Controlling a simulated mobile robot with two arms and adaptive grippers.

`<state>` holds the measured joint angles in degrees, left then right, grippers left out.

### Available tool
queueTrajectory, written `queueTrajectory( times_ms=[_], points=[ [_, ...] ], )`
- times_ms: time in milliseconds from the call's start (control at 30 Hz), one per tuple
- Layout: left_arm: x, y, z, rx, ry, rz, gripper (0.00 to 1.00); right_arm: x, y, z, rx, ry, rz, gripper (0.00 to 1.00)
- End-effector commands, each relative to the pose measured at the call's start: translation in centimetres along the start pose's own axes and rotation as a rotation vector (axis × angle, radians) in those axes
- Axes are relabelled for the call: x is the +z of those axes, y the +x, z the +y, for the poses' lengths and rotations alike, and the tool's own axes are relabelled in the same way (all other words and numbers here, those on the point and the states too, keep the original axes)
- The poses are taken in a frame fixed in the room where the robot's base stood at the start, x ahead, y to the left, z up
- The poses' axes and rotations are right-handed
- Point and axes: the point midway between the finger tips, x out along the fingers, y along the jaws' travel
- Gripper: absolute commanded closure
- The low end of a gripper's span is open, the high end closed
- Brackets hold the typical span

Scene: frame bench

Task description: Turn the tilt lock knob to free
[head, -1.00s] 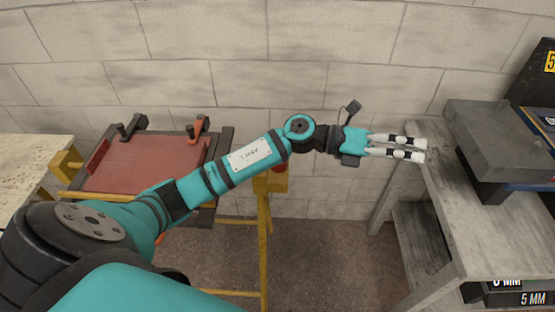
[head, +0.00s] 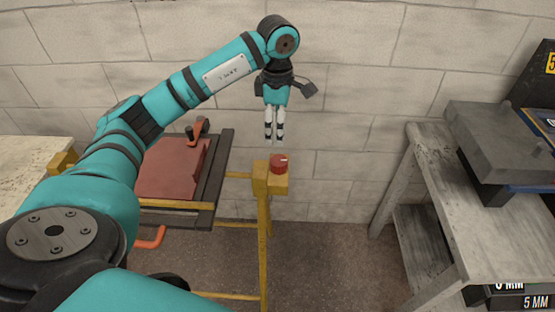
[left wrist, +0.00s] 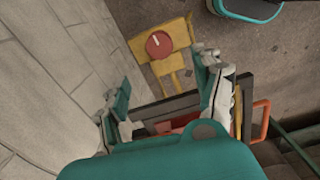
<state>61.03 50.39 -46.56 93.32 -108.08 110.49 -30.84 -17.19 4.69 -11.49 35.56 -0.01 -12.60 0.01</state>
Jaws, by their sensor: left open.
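The tilt lock knob (head: 279,164) is a round red knob with a pale pointer line, on a yellow bracket at the right end of the yellow frame stand (head: 263,208). In the left wrist view the knob (left wrist: 159,44) shows face-on, beyond the fingers. My left gripper (head: 273,137) points down, open and empty, above the knob and apart from it. In the left wrist view its two fingers (left wrist: 165,95) stand apart with nothing between them. My right gripper is in neither view.
A red panel (head: 168,172) clamped in a dark frame sits left of the knob, with an orange handle (head: 150,238) below. A grey bench (head: 450,205) with a grey block (head: 500,140) stands at the right. A block wall is close behind. Floor between stand and bench is clear.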

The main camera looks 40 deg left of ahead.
Motion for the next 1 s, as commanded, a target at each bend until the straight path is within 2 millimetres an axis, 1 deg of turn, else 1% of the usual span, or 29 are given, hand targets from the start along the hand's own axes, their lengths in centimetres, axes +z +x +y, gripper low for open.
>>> queueTrajectory(
  times_ms=[33,300,400,500,600,700,1000],
  points=[
    [-0.1,1.1,-0.1,-0.005,0.0,0.002,0.32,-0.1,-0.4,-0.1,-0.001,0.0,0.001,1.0],
    [0.0,7.0,-0.2,-0.005,0.0,0.001,0.32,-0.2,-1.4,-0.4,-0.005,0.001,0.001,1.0],
    [0.0,8.9,-0.1,-0.005,-0.001,0.0,0.32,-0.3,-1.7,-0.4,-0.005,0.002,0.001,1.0],
    [0.1,10.4,-0.1,-0.004,-0.001,-0.001,0.32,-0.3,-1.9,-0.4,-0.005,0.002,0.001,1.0],
    [0.1,11.4,-0.1,-0.003,0.0,-0.002,0.32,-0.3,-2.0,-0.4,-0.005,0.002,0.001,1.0],
    [0.1,12.1,-0.1,-0.002,0.0,-0.003,0.32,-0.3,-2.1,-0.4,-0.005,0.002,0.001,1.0],
    [0.1,12.3,0.0,0.0,0.0,-0.003,0.32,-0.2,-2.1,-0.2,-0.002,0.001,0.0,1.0]
  ],
)
